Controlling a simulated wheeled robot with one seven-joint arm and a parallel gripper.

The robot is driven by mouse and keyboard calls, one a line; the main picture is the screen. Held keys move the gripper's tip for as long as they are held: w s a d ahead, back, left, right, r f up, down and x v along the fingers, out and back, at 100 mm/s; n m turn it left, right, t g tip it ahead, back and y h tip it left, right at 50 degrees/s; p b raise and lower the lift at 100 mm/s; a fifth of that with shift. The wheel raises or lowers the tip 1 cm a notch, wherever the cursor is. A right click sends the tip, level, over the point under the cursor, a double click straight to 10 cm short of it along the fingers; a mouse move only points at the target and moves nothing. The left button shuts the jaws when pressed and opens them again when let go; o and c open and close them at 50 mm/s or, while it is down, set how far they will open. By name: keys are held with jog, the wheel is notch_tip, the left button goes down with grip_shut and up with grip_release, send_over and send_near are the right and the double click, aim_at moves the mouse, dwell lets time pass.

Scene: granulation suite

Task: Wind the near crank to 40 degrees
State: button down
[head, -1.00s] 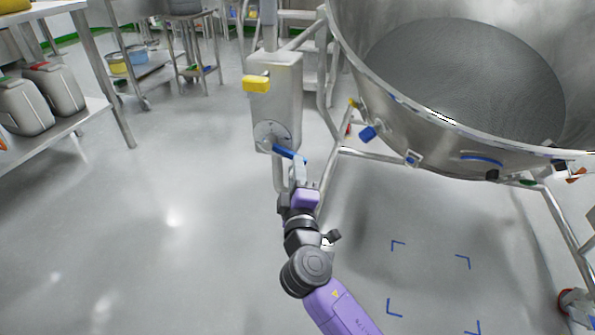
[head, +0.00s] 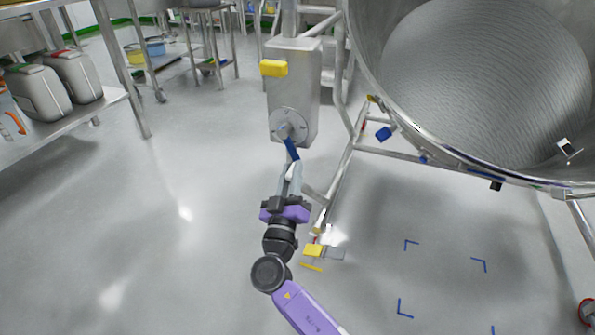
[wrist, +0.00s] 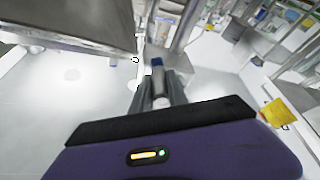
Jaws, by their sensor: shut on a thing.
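The near crank has a blue arm (head: 291,149) on a round grey dial plate (head: 289,125), fixed to the front of a steel gearbox (head: 297,75). The blue arm slopes down and slightly right from the hub. My gripper (head: 292,172) is shut on the crank's handle at the lower end of the blue arm. In the wrist view, the fingers (wrist: 157,88) close around a grey grip, with the blue end (wrist: 157,65) beyond them. The dial's marks are too small to read.
A large tilted steel bowl (head: 480,80) on a tubular frame stands close on the right. A yellow block (head: 273,68) is on the gearbox. A shelf with canisters (head: 75,75) is at left. The floor (head: 170,220) is clear at left.

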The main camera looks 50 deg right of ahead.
jog(key=shift+w+a+f+m, duration=0.15)
jog(key=shift+w+m, duration=0.15)
jog(key=shift+m, duration=0.3)
jog(key=shift+g+h, duration=0.3)
jog(key=c, duration=1.3)
grip_release()
jog(key=shift+p+v, duration=0.8)
jog(key=shift+v, duration=3.05)
